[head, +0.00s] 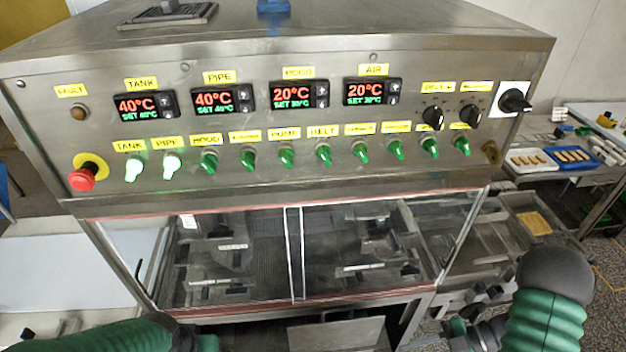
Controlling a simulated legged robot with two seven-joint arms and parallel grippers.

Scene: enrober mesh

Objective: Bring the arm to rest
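My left arm, in a green sleeve, comes in along the bottom left edge of the head view. Its gripper does not show. My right arm, a green sleeve with a dark round joint, is at the lower right, in front of the machine's right end. Grey metal parts at its left, by the bottom edge, may be my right gripper (455,330); its fingers are too unclear to read. The steel enrober (300,185) fills the middle. Its TANK (135,165) and PIPE (172,163) switches are lit bright; the other green switches are darker.
A red stop button (82,179) sits at the panel's left and a black rotary switch (515,100) at its right. Clear panes (350,250) close the front below. Trays of bars (530,160) lie on a table at the right. A pale surface (60,270) is at the left.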

